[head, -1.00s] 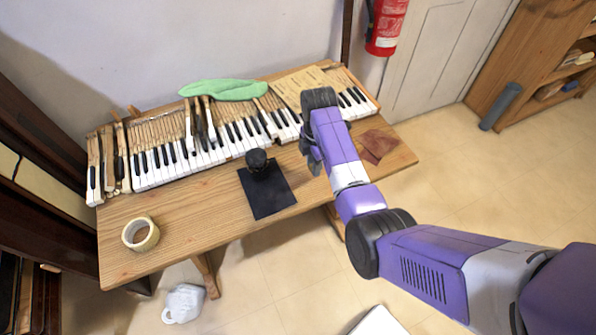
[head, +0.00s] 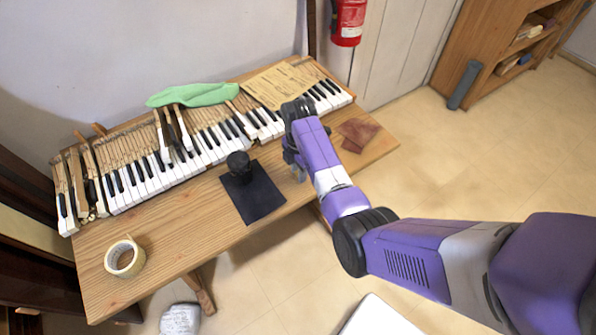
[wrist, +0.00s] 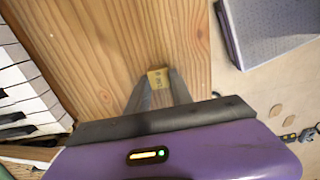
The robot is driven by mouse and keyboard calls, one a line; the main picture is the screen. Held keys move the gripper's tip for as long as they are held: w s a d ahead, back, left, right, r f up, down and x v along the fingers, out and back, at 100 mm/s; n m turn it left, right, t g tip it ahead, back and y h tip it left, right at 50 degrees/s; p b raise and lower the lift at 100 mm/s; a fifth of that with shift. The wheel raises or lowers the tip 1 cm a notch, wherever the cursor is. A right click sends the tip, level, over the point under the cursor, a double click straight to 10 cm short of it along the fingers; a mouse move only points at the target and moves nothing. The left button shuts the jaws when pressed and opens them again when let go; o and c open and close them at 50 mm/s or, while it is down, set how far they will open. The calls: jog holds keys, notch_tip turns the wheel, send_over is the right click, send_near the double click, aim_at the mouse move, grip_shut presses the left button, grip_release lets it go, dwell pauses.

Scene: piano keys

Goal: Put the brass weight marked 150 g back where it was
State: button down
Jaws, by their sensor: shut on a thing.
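The brass weight (wrist: 158,78) is a small yellowish block between my fingertips in the wrist view. It has a dark mark on its face, too small to read. My gripper (wrist: 156,90) is shut on it, over the bare wood of the table. In the head view my gripper (head: 296,168) is at the right part of the table, between the black mat and a brown leather piece, and the weight cannot be made out there. Whether the weight touches the wood is unclear.
A dark round-topped object (head: 239,166) stands on the black mat (head: 264,198). The piano keyboard (head: 180,160) runs along the back, with a green cloth (head: 195,95) and paper (head: 278,84) on it. A tape roll (head: 124,258) lies front left; the leather piece (head: 358,133) lies right.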

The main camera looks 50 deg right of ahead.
jog(key=c, duration=1.1)
grip_release()
notch_tip(320, 180, up, 12)
jog(key=shift+r+b, duration=0.15)
jog(key=shift+b, duration=0.4)
